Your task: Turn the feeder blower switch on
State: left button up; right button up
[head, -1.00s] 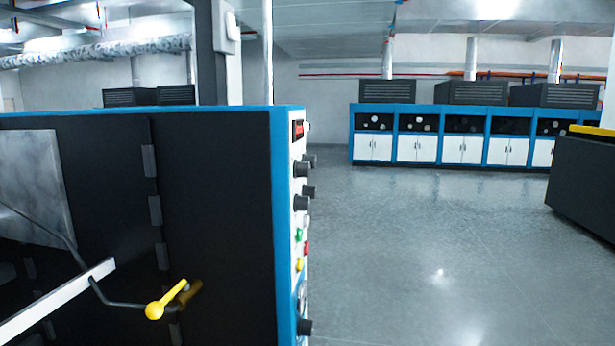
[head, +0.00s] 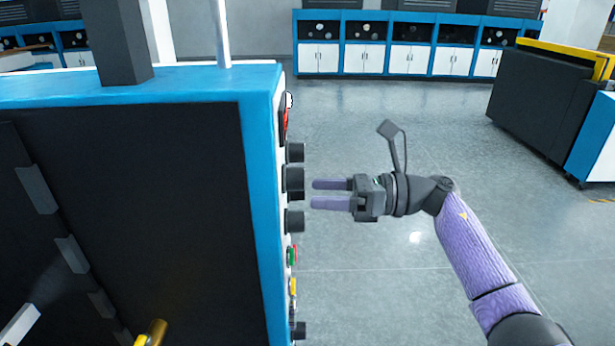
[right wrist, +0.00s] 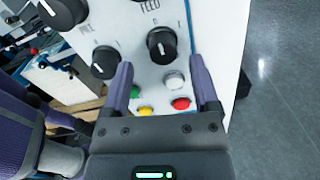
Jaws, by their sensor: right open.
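The control panel (right wrist: 205,25) is a white face on the blue-edged machine. It carries several black rotary knobs. In the right wrist view one knob (right wrist: 162,44) sits just beyond and between my fingertips, under lettering that reads "FEED"; another knob (right wrist: 105,61) is to its left. I cannot read which one is the feeder blower switch. In the head view the knobs (head: 294,180) stick out in profile. My right gripper (head: 313,194) is open and empty, its fingers pointing at the panel with a small gap before the knobs. My left gripper is not in view.
White (right wrist: 173,80), red (right wrist: 180,103), green (right wrist: 135,92) and yellow (right wrist: 145,111) buttons sit below the knobs. The dark machine side (head: 130,200) fills the left. Open grey floor (head: 400,270) lies right of the panel. Blue cabinets (head: 390,45) stand at the back.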

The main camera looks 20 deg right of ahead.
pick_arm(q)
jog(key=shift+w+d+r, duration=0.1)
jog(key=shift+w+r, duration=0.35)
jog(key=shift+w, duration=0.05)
pick_arm(e)
jog(key=shift+x, duration=1.25)
jog(key=shift+w, duration=0.15)
grip_shut()
